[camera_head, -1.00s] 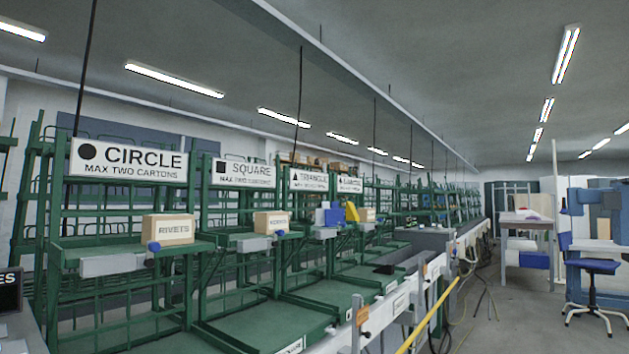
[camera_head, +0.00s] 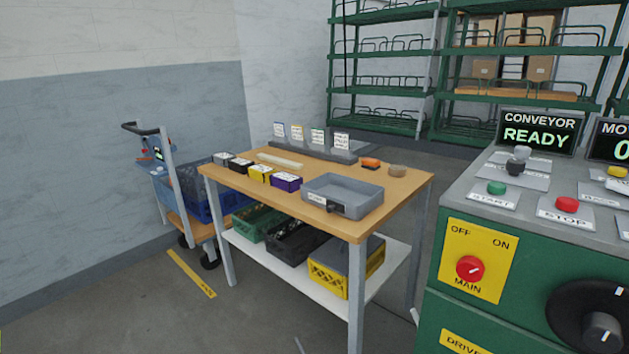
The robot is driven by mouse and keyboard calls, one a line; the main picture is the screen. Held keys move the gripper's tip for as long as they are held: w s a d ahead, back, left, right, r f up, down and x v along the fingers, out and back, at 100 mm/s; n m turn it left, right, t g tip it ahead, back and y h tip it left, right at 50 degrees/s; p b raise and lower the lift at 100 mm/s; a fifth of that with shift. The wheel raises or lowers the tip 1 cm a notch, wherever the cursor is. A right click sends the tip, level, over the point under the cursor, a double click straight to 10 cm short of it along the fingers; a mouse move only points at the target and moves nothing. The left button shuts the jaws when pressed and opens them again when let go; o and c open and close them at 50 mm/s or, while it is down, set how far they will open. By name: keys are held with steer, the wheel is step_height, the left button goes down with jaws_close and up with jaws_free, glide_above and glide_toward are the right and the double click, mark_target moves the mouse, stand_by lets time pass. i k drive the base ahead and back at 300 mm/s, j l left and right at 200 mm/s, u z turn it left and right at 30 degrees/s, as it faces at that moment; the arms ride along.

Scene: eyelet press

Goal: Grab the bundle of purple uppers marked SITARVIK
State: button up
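A purple bundle (camera_head: 286,183) with a white label on top lies on the wooden table, at the right end of a row of bundles. The label is too small to read, so I cannot tell whether it says SITARVIK. To its left are a yellow bundle (camera_head: 260,174), a black bundle (camera_head: 239,165) and a grey-black bundle (camera_head: 219,159). A grey tray (camera_head: 372,206) stands just right of the purple bundle. My gripper is not in view.
The wooden table (camera_head: 330,229) has crates on its lower shelf. A green control console (camera_head: 436,300) stands at right, near me. A blue cart (camera_head: 170,195) stands behind the table's left side. The floor at front left is clear.

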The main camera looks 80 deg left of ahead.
mark_target(290, 183)
steer(key=u, duration=2.45)
